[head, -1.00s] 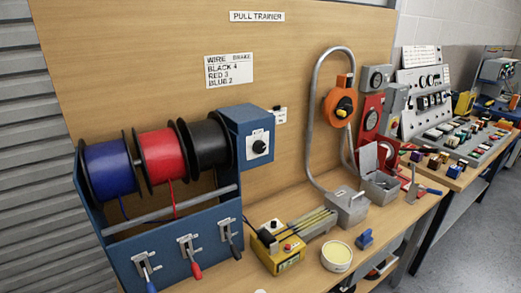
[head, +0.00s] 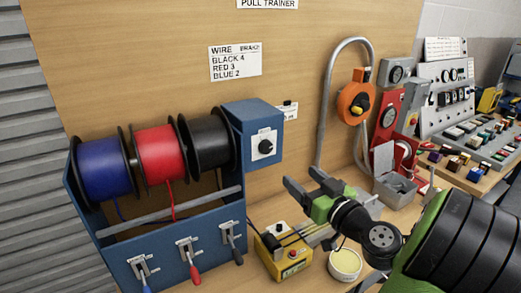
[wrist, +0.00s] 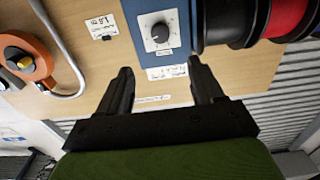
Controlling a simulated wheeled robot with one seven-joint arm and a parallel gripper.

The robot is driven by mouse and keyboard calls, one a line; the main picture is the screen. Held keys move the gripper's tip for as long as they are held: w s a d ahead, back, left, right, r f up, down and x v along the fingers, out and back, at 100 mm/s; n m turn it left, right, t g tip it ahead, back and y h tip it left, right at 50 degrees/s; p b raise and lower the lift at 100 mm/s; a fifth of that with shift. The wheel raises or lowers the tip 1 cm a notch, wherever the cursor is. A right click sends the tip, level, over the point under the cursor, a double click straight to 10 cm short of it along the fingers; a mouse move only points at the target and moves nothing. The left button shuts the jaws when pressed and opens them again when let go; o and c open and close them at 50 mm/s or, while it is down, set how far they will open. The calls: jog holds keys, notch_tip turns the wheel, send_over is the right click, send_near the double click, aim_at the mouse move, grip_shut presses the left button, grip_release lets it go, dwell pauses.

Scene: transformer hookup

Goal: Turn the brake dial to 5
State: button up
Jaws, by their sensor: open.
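The brake dial (head: 265,147) is a black knob on a white scale plate, on the side of the blue box (head: 252,117) at the right end of the spool rack. It also shows in the wrist view (wrist: 160,33), beyond the fingertips and upside down; the scale numbers are too small to read surely. My gripper (head: 302,190) is open and empty, below and to the right of the dial in the head view, apart from it. In the wrist view my gripper (wrist: 160,75) has its two dark fingers spread, with the dial between and past their tips.
Blue (head: 103,170), red (head: 161,153) and black (head: 207,143) spools stand left of the dial. A wall card (head: 235,62) reads black 4, red 3, blue 2. A yellow box (head: 284,256) and an orange device (head: 355,103) with a grey conduit (head: 325,100) stand nearby.

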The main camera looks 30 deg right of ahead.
aim_at(268, 149)
jog(key=w+p, duration=0.1)
jog(key=w, duration=0.3)
jog(key=w+p, duration=0.1)
jog(key=w, duration=0.4)
jog(key=w+p, duration=0.2)
jog(key=w, duration=0.2)
jog(key=shift+w+d+r, duration=0.1)
jog(key=shift+w+d, duration=0.3)
jog(key=shift+w, duration=0.4)
jog(key=shift+s, duration=0.1)
jog(key=c, duration=1)
jog(key=shift+c, duration=0.2)
